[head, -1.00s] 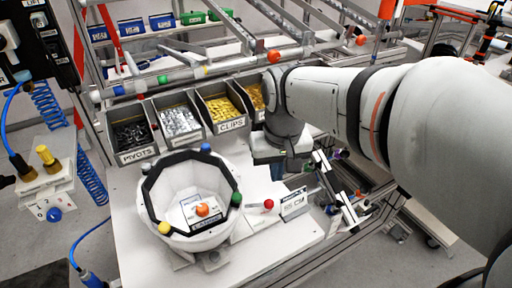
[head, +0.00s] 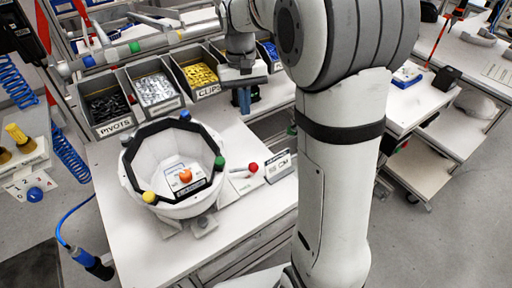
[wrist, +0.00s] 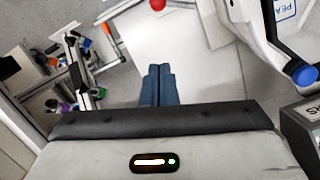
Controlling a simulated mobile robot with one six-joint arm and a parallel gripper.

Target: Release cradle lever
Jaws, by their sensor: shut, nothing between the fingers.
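A white helmet shell (head: 165,203) with a black rim sits in its cradle on the white bench. The cradle lever's red knob (head: 253,167) stands just right of the shell, beside a small label plate (head: 280,166). The red knob also shows at the top edge of the wrist view (wrist: 157,4). My gripper (head: 244,108) is above the back of the bench, right of the clips bin, behind and apart from the knob. Its blue fingers (wrist: 160,72) are together and empty in the wrist view. The lever's lower part is hard to make out.
Bins of pivots (head: 105,107), silver parts and yellow clips (head: 199,75) line the bench's back edge. The shell rim carries blue, green and yellow knobs. An orange knob (head: 185,176) shows inside the shell. The bench front (head: 240,212) is clear.

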